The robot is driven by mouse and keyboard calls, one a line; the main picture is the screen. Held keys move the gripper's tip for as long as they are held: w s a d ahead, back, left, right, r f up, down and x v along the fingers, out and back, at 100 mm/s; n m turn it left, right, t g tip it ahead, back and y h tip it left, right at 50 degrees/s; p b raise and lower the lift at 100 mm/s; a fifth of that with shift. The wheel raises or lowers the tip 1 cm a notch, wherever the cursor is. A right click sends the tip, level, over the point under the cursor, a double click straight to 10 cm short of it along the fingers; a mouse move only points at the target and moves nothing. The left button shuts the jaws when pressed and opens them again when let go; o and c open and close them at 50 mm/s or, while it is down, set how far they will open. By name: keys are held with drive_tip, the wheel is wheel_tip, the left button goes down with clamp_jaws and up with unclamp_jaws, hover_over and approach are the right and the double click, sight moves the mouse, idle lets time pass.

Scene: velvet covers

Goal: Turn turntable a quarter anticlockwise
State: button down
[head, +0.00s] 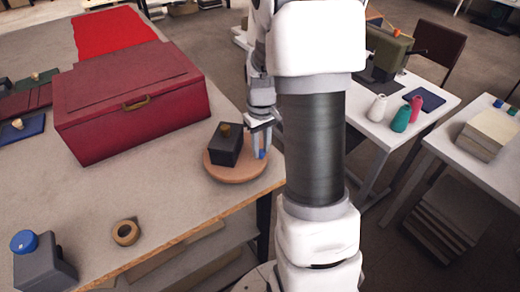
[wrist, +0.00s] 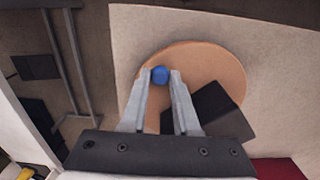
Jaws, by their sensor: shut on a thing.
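The turntable (head: 235,175) is a round tan wooden disc near the right edge of the table. It also shows in the wrist view (wrist: 215,62). A blue peg (wrist: 160,76) stands near its rim. My gripper (head: 261,150) points down over the disc's right side, its two fingers closed on the blue peg. In the wrist view the fingertips (wrist: 160,74) lie on either side of the peg. A black box (head: 226,145) with a brass-coloured knob sits on the disc, left of my gripper. My arm hides part of the scene to the right.
A tape roll (head: 125,232) and a grey block with a blue knob (head: 42,262) are at the front. The table edge (head: 215,215) is close to the disc.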

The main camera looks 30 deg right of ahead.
drive_tip(key=shift+w+d+n, duration=0.4)
drive_tip(key=shift+w+n, duration=0.25)
drive_tip(key=shift+n, duration=0.4)
drive_tip(key=shift+w+d+n, duration=0.4)
drive_tip(key=shift+w+n, duration=0.2)
drive_tip(key=shift+n, duration=0.45)
drive_tip(key=shift+w+d+n+p, duration=0.15)
drive_tip(key=shift+w+n+p, duration=0.2)
drive_tip(key=shift+w+n, duration=0.55)
drive_tip(key=shift+w+d+n+p, duration=0.1)
drive_tip(key=shift+w+n+p, duration=0.3)
drive_tip(key=shift+n, duration=0.9)
drive_tip(key=shift+w, duration=0.2)
drive_tip(key=c, duration=0.7)
unclamp_jaws()
wheel_tip(320, 180, up, 18)
drive_tip(key=shift+f+p, duration=0.25)
drive_tip(key=shift+p, duration=0.25)
drive_tip(key=shift+a, duration=0.1)
